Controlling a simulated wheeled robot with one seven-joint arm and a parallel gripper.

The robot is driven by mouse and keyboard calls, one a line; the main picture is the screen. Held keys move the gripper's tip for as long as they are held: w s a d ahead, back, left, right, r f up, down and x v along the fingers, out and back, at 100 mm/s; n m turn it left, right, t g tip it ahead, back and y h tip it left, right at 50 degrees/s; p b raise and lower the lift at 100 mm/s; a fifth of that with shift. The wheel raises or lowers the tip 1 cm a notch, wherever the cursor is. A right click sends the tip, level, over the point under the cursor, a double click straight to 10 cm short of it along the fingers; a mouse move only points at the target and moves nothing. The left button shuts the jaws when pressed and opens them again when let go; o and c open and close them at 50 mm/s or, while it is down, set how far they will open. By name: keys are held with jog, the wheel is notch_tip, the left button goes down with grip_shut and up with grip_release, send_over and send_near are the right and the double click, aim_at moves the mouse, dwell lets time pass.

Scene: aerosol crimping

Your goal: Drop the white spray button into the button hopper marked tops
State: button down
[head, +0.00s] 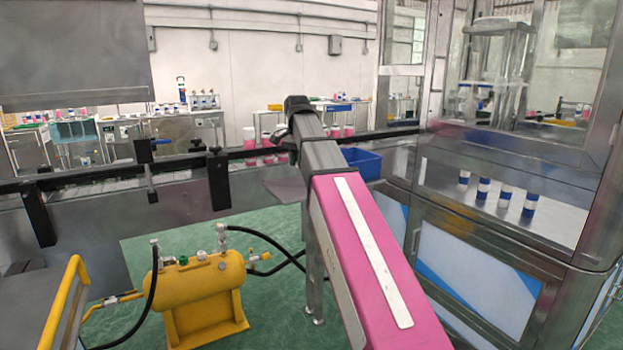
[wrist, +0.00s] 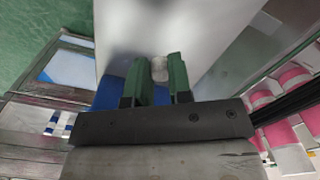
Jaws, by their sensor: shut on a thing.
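In the wrist view my gripper (wrist: 160,78) has two green fingers closed on a small white piece, the white spray button (wrist: 158,68), which shows between the fingertips. In the head view the fingers and button are hidden behind my arm. A blue bin (head: 362,163) stands just right of my arm in the head view. Blue also shows behind the left finger in the wrist view. No "tops" marking is readable, so I cannot tell which container is the button hopper.
A pale smooth surface (wrist: 205,35) lies beyond the fingertips. Several white-and-blue cans (head: 504,198) stand inside the steel cabinet at right. Pink-and-white cans (head: 249,138) stand behind the dark rail. A yellow tank (head: 203,285) with black hoses is on the green floor at left.

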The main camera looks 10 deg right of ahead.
jog(key=w+d+f, duration=0.1)
jog(key=d+f, duration=0.1)
jog(key=d, duration=0.1)
jog(key=w+d+f, duration=0.1)
jog(key=shift+w+d+f, duration=0.1)
jog(key=shift+w+d, duration=0.2)
jog(key=shift+w, duration=0.05)
jog(key=shift+f, duration=2)
jog(key=shift+f, duration=0.15)
jog(key=c, duration=1)
grip_release()
jog(key=shift+c, duration=0.2)
